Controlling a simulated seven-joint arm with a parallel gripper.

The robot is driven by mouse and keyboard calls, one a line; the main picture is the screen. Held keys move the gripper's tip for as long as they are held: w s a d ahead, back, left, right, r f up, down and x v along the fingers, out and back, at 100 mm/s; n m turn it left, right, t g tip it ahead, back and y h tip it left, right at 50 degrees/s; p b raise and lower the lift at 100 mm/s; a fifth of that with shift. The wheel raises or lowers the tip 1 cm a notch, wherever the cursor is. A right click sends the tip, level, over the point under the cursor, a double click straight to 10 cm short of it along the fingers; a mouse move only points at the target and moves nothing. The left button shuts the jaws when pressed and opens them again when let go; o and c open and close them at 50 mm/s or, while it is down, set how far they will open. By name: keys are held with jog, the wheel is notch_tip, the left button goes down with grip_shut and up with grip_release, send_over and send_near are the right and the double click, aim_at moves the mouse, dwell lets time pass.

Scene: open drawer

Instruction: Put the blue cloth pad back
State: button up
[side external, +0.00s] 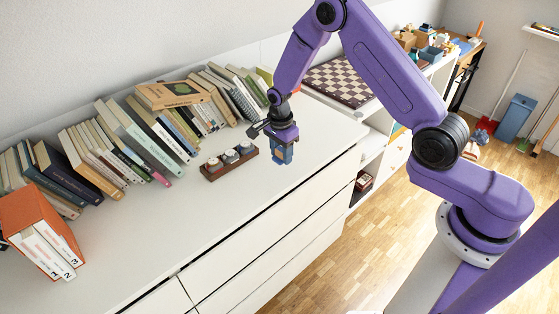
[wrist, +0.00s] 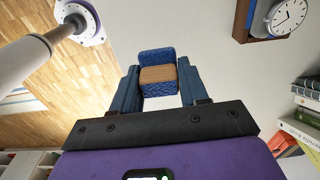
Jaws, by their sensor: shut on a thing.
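My gripper (side external: 282,156) hangs over the white cabinet top, fingers pointing down, to the right of a small dark wooden box. In the wrist view its two blue fingers (wrist: 158,88) are shut on the blue cloth pad (wrist: 157,56), a small patterned blue block with a tan face. In the side view the pad is too small to tell apart from the blue fingers. The wooden box (side external: 207,175) holds a row of round-faced watches. In the wrist view the box (wrist: 241,25) is at the top right, with a white watch face in it; most of it is out of frame.
Rows of books (side external: 125,145) line the wall behind the box, and an orange binder (side external: 35,222) stands at the left. A chessboard (side external: 338,81) lies at the back right. The cabinet top (side external: 195,220) is clear in front of the box; its front edge runs near my gripper.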

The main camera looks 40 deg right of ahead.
aim_at(279, 169)
jog(key=shift+w+f, duration=0.35)
jog(key=shift+f, duration=1.6)
jog(key=shift+f, duration=0.15)
jog(key=o, duration=1.2)
